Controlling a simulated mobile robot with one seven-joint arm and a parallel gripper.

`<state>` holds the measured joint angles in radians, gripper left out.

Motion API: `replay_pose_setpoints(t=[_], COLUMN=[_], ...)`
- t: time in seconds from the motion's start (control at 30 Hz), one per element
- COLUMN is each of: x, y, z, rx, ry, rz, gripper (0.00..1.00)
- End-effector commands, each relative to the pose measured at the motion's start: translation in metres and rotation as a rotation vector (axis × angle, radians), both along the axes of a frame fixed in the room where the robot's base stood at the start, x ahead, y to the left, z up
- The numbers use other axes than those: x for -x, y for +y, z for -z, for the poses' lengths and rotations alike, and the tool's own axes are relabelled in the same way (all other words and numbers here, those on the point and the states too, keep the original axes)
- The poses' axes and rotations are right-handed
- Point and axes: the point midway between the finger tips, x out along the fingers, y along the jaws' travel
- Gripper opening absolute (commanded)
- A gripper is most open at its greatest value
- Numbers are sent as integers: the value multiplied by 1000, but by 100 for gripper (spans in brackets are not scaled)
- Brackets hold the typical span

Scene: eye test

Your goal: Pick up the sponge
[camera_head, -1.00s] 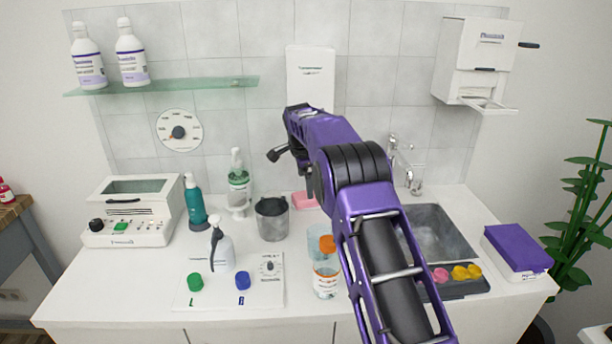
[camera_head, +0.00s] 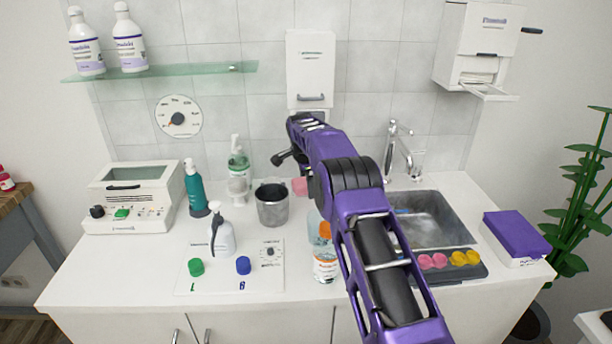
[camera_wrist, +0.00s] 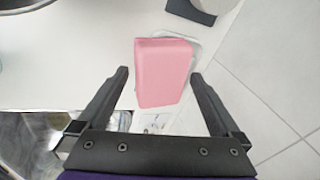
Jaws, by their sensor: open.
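The sponge is a pink block (camera_wrist: 163,72). In the wrist view it lies on a pale dish (camera_wrist: 200,47) on the white counter, beside the tiled wall. In the head view a small pink part of the sponge (camera_head: 300,186) shows to the left of my purple arm, behind the metal cup. My gripper (camera_wrist: 160,76) is open, with one black finger on each side of the sponge in the picture. Gaps show between the sponge and both fingers, and nothing is held. The height of the fingertips above the sponge is hard to tell.
A metal cup (camera_head: 272,205) stands left of the sponge, with a pump bottle (camera_head: 238,172) behind it. A clear bottle with an orange cap (camera_head: 325,255) stands in front, close to my arm. The sink (camera_head: 435,220) and faucet (camera_head: 398,150) are at the right. A white dispenser (camera_head: 311,72) hangs behind.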

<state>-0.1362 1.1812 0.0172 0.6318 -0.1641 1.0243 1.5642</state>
Motion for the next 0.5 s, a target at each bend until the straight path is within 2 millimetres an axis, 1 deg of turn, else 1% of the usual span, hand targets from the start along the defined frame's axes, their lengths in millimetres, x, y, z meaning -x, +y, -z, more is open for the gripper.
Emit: replay_pose_setpoints(t=[0.3, 0.37, 0.5], x=[-1, -1, -1], y=[0, 0, 0], z=[3, 3, 3], rx=[0, 0, 0], ry=[0, 0, 0], rz=[0, 0, 0], gripper=[100, 91, 66])
